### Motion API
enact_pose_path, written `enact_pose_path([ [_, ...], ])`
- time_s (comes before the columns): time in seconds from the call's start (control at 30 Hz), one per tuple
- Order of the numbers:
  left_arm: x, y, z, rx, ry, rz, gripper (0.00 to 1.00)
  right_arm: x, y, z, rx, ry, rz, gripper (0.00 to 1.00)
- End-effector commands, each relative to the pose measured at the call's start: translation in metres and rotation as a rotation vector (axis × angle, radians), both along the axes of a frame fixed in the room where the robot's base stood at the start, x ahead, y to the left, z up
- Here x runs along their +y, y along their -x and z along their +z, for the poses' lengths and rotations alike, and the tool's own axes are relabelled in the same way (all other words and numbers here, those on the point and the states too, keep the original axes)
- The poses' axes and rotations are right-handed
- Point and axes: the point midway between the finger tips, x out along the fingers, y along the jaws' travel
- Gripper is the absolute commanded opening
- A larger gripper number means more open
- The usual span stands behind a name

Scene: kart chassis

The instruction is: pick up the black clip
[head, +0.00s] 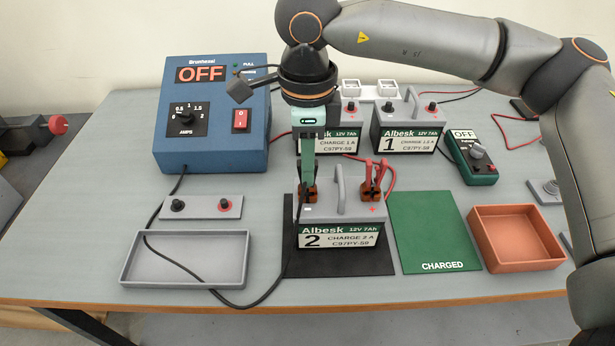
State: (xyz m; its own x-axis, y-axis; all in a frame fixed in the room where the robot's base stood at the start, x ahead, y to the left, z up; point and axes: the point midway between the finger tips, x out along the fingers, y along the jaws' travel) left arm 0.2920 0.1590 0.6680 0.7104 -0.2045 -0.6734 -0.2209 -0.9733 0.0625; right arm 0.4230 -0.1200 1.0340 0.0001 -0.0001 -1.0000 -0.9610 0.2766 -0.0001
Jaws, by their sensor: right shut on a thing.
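My right gripper (308,180) points down over the left, minus side of battery 2 (340,237). It is shut on the black clip, which is mostly hidden between the fingers at the minus terminal (309,194). A thin black cable (268,292) runs up to that spot. I cannot tell whether the clip still touches the terminal. A red clip (371,174) stands on the plus terminal at the right of the same battery. My left gripper is not in view.
A blue charger (213,115) reads OFF. A grey tray (185,233) and a small terminal plate (222,216) lie at left. A green CHARGED mat (432,230) and an orange bin (515,238) lie at right. Battery 1 (408,130) and a meter (472,158) stand behind.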

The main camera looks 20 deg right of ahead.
Motion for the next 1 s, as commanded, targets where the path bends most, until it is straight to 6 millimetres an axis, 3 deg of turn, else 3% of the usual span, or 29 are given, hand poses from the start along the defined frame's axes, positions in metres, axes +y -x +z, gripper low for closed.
enact_pose_path([
  [0.3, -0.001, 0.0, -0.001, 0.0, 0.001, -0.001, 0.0, 0.0, 0.0, 0.005, -0.002, 0.0, 0.0, 0.0],
  [0.53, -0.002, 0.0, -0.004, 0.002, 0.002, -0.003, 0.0, 0.002, 0.0, 0.034, -0.004, -0.003, 0.001, 0.0],
  [0.8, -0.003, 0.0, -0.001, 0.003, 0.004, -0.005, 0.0, 0.052, 0.018, 0.095, -0.005, -0.002, 0.006, 0.0],
  [1.0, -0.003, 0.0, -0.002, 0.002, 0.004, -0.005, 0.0, 0.097, 0.034, 0.114, -0.001, 0.0, 0.005, 0.0],
])
